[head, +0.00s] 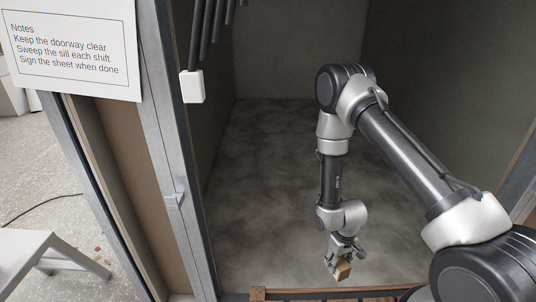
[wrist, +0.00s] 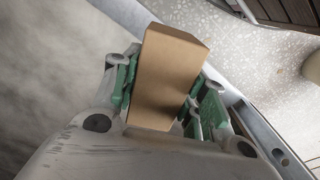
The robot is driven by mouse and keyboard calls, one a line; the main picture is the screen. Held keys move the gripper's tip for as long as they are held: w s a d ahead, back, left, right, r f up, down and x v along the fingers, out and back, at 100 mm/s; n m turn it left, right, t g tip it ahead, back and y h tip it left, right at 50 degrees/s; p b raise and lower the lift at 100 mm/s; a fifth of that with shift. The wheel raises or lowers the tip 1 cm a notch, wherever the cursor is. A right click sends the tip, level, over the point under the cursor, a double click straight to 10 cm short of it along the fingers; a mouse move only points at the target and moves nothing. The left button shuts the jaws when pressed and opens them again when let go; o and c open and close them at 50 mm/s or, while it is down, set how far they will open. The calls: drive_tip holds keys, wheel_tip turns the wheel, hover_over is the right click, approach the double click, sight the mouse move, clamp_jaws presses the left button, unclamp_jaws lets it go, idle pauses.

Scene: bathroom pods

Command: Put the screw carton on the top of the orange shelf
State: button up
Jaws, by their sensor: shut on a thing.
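My gripper (head: 341,257) is shut on a small plain brown carton (head: 343,270), which fits the screw carton, though no label can be read. In the head view the carton hangs below my gripper near the front edge of the pod floor. In the wrist view the carton (wrist: 168,75) stands between the green-padded fingers (wrist: 160,100), which press on its two sides. I cannot tell from these frames how high it is above the floor. No orange shelf shows clearly in either view.
The pod's grey floor (head: 270,170) is bare. A wooden edge (head: 320,294) runs along the bottom. A white table (head: 30,255) stands outside, left.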

drive_tip(key=w+d+r+m, duration=0.1)
drive_tip(key=w+r, duration=0.2)
drive_tip(key=r, duration=0.6)
drive_tip(key=w+d+r+m, duration=0.2)
drive_tip(key=w+r, duration=0.1)
drive_tip(key=r, duration=0.6)
drive_tip(key=w+d+r+m, duration=0.1)
drive_tip(key=w+r, duration=0.3)
drive_tip(key=r, duration=0.5)
drive_tip(key=shift+d+r, duration=0.15)
drive_tip(key=shift+d, duration=0.25)
